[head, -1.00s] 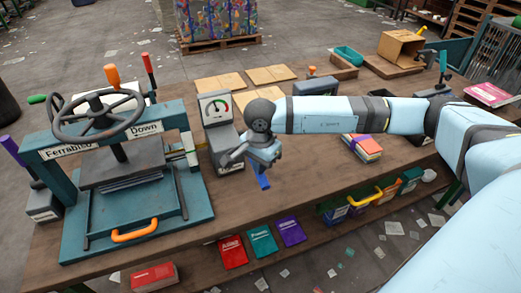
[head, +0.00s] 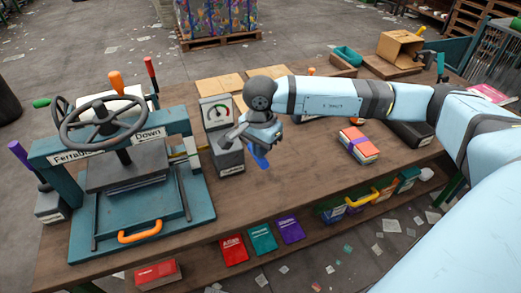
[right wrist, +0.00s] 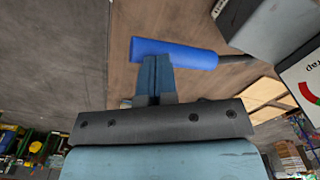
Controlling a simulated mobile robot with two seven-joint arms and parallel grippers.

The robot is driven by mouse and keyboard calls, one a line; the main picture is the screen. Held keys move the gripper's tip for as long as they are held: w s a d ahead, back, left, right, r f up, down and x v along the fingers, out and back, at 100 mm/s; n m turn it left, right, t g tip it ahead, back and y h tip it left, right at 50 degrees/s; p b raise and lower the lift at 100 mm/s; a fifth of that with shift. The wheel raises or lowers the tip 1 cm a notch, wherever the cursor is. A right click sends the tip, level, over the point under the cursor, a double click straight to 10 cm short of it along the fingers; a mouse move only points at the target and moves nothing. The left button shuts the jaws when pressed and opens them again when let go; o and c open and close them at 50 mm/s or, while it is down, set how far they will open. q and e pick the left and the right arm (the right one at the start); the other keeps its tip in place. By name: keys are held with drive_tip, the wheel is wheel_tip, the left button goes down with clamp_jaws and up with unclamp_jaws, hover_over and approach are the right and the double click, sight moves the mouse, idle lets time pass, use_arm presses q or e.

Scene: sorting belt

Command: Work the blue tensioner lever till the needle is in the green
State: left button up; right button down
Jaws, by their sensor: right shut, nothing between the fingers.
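The tensioner's blue lever handle (right wrist: 175,53) shows in the right wrist view, its dark shaft running right to a grey housing (right wrist: 268,25). My right gripper (right wrist: 155,62) is shut and empty, its fingertips overlapping the handle's near side; whether they touch it I cannot tell. In the head view the gripper (head: 260,150) is just right of the grey tensioner box (head: 228,155), and the lever is largely hidden there. The gauge (head: 215,112) stands behind the box with a red and green arc. Its needle is too small to read surely. My left gripper is out of view.
A teal press (head: 130,180) with a handwheel stands to the left. A stack of red and orange books (head: 358,146) lies right of the gripper. Cardboard sheets (head: 220,84) lie behind the gauge. The table front between press and books is clear.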

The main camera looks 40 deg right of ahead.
wheel_tip(320, 180, up, 3)
drive_tip(key=shift+p, duration=0.55)
drive_tip(key=shift+r+p, duration=0.85)
drive_tip(key=shift+r, duration=1.1)
drive_tip(key=shift+a, duration=0.1)
